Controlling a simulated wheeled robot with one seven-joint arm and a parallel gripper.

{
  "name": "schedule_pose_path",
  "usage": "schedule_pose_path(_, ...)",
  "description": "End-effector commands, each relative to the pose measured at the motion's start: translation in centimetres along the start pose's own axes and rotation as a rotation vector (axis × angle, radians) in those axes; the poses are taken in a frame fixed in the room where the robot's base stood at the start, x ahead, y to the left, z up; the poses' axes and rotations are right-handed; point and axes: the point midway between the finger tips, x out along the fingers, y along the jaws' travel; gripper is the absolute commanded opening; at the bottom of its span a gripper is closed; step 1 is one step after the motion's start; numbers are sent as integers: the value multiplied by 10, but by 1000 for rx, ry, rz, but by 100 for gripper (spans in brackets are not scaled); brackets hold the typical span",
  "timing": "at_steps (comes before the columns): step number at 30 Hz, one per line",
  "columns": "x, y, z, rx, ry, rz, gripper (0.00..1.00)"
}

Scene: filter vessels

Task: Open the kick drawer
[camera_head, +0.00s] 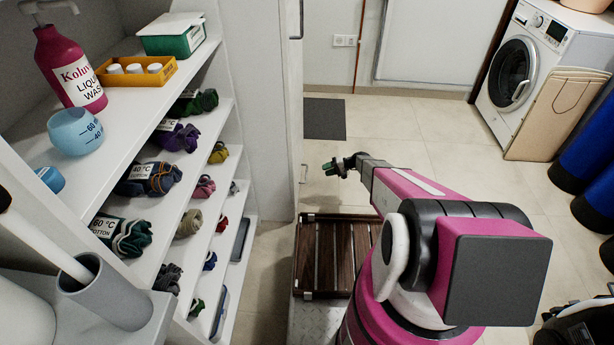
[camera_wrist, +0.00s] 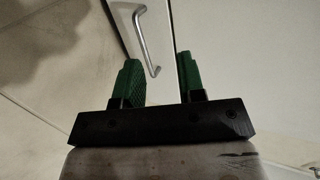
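A tall white cabinet (camera_head: 258,95) stands left of my arm. A small bar handle (camera_head: 304,173) sits low on its front edge; I take this to be the kick drawer's handle, but the drawer front is seen almost edge-on. My gripper (camera_head: 335,167) is to the right of that handle, apart from it. In the wrist view my gripper (camera_wrist: 158,64) has its green fingers spread, with nothing between them. A metal bar handle (camera_wrist: 147,42) shows beyond the fingers, nearer the left one, on a pale panel. No contact is visible. The drawer looks shut.
A dark slatted wooden platform (camera_head: 335,255) lies on the floor below my arm. Shelves with rolled cloths (camera_head: 150,180) fill the left. A washing machine (camera_head: 530,60) and blue cylinders (camera_head: 590,150) stand at the right.

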Motion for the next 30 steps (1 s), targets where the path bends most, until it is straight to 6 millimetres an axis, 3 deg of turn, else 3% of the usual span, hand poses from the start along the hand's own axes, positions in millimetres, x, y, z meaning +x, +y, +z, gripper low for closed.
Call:
schedule_pose_path(1, 11, 26, -22, -1, 19, -50, 37)
schedule_pose_path(3, 20, 44, -33, -6, 47, -109, 37)
schedule_pose_path(8, 30, 65, -45, -13, 86, -181, 37)
schedule_pose_path(14, 47, 62, -47, -17, 92, -192, 37)
schedule_pose_path(24, 104, 51, -53, -15, 91, -191, 37)
schedule_pose_path(30, 127, 46, -55, -15, 91, -190, 37)
